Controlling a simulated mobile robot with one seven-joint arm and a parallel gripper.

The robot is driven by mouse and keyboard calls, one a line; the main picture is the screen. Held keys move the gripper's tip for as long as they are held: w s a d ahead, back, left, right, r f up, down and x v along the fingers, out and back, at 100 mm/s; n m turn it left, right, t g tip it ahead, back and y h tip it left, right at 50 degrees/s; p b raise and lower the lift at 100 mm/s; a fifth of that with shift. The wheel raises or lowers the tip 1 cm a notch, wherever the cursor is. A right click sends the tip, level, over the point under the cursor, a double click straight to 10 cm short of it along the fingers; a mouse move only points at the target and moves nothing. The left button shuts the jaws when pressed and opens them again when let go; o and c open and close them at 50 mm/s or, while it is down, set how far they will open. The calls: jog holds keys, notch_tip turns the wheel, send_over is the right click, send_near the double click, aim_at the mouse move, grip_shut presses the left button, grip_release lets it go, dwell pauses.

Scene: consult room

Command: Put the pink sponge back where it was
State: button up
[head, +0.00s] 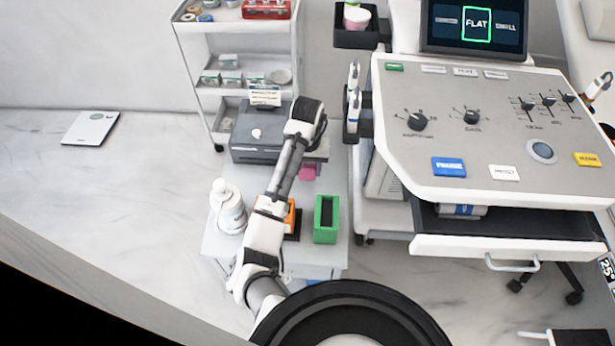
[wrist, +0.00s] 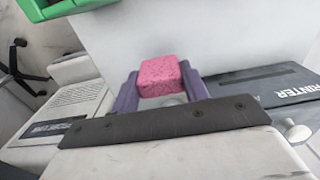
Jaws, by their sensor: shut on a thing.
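The pink sponge (wrist: 160,72) is held between the purple fingers of my gripper (wrist: 159,84) in the wrist view. The fingers press on its left and right sides, and its top and near face show. In the head view, the sponge (head: 307,173) shows as a small pink patch just past my arm, above the small white table's (head: 218,245) far side. My arm hides most of the gripper there. I cannot tell whether the sponge touches the surface below it.
A green open box (head: 326,222), an orange item (head: 290,214) and a white bottle (head: 230,212) stand on the small table. A grey printer (head: 250,152) is beyond them. A console (head: 475,140) with an open drawer (head: 465,246) is at right. The floor at left is mostly clear.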

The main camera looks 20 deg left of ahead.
jog(key=shift+f, duration=1.9)
jog(key=o, duration=0.8)
jog(key=shift+f, duration=0.15)
notch_tip(320, 180, up, 12)
jog(key=p, duration=0.3)
jog(key=shift+r, duration=0.2)
jog(key=shift+w, duration=0.1)
